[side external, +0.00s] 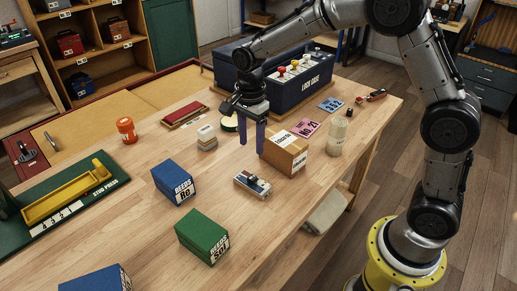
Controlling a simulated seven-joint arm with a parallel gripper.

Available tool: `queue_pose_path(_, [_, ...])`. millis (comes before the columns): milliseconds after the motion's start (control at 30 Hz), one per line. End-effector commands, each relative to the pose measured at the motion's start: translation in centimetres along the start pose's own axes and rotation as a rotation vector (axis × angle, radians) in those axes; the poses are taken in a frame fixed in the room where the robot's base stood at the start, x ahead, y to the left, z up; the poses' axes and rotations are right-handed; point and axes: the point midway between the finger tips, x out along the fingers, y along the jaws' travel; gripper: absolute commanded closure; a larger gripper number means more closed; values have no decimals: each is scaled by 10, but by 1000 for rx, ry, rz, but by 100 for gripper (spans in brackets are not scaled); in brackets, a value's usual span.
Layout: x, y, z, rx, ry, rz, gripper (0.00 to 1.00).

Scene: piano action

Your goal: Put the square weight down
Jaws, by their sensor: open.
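My gripper (252,147) is open, with its two bluish fingers pointing down over the middle of the wooden table. I see nothing between the fingers. A small squarish block stack (207,138), pale on top and grey below, stands to the left of my gripper. It may be the square weight, but it is too small to tell. A small metal device (252,185) with a dark top lies in front of the gripper.
Blue (172,185) and green (201,237) reed boxes stand in front. The dark blue lock case (289,87) stands behind. A clear jar (337,137) is at right, an orange jar (126,130) at left, near the green stud press board (85,205).

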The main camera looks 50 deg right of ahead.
Motion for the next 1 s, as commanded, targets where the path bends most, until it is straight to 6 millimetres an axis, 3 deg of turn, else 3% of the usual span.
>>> queue_pose_path(233, [-9, 4, -1, -25, -1, -8, 44])
queue_pose_path(367, [-37, 24, -7, -160, 0, -59, 44])
queue_pose_path(500, [-80, 68, -16, -431, 22, -147, 44])
queue_pose_path(700, [-118, 145, -29, -854, 111, -270, 44])
queue_pose_path(900, [-124, 216, -37, -1243, 249, -353, 44])
queue_pose_path(1000, [-120, 239, -39, -1385, 314, -374, 44])
